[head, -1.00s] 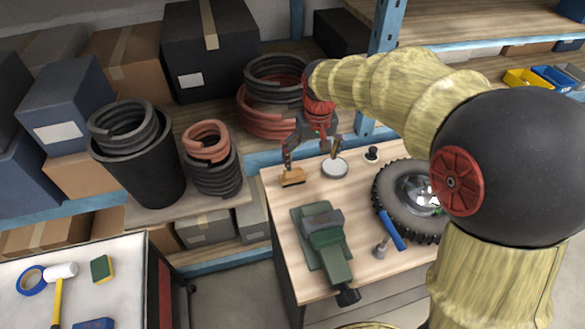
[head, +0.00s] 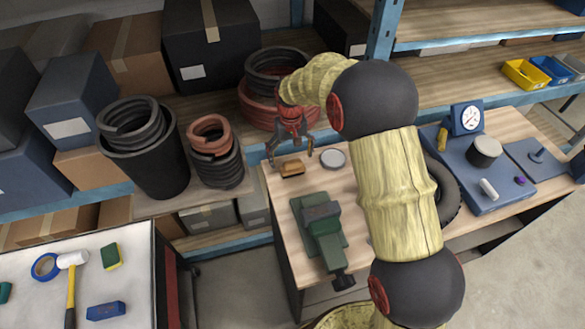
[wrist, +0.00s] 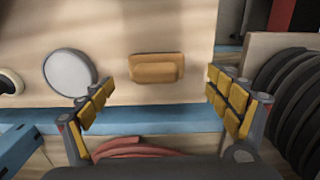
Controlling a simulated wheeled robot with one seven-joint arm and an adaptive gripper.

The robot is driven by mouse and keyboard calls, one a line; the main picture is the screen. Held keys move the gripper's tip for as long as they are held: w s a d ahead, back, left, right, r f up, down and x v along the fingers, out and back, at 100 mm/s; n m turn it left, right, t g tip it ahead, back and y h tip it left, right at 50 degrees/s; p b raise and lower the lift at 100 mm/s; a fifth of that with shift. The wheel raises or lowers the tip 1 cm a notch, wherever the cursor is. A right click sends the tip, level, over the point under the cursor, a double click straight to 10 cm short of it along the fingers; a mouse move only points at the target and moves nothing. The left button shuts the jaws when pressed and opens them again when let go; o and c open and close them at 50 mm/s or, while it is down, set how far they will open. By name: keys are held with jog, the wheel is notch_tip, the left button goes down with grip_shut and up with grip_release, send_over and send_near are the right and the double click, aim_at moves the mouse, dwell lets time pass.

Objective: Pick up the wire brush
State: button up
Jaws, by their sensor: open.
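The wire brush looks like a small tan wooden block (head: 292,168) lying on the far left part of the wooden workbench (head: 277,190). It also shows in the wrist view (wrist: 157,68), upper middle, with its bristles not visible. My gripper (head: 290,156) is open and empty, its fingers spread to either side of the brush in the head view. In the wrist view my gripper's fingers (wrist: 158,88) stand left and right, wider apart than the brush, which lies ahead of them. I see no contact.
A round white-topped disc (head: 333,159) lies right of the brush. A green vise (head: 323,232) stands nearer on the bench. Behind the bench, a blue shelf edge (wrist: 150,121) and coiled hoses (head: 272,107) are close to my gripper. A tyre (head: 444,193) is partly behind my arm.

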aim_at(293, 161)
jog(key=f, duration=0.4)
jog(key=shift+w+d+f, duration=0.1)
jog(key=shift+d+f, duration=0.1)
jog(key=shift+f, duration=0.05)
jog(key=shift+c, duration=0.7)
jog(key=c, duration=1.1)
jog(key=shift+r, duration=0.1)
